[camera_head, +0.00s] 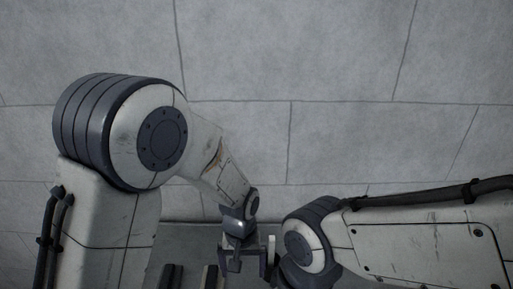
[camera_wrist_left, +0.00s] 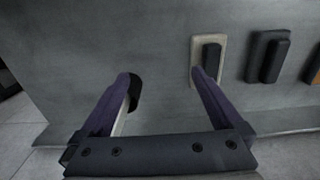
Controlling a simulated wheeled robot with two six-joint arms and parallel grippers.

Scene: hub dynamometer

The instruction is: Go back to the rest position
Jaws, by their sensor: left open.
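My left gripper (camera_head: 245,262) hangs at the bottom middle of the head view, at the end of my left arm, which comes in from the left. In the left wrist view my left gripper (camera_wrist_left: 161,76) is open, with two purple-grey fingers spread apart. Only bare grey surface shows between the fingers, with nothing held. My right arm comes in from the right in the head view, with its joint close beside the left gripper. My right gripper cannot be made out there.
In the left wrist view a grey panel (camera_wrist_left: 75,60) carries a pale plate with a dark block (camera_wrist_left: 211,58), a dark plate with a block (camera_wrist_left: 269,58) and an orange-brown piece (camera_wrist_left: 314,68). A dark shape (camera_wrist_left: 135,91) sits behind the left finger. Pale floor tiles (camera_head: 300,50) look clear.

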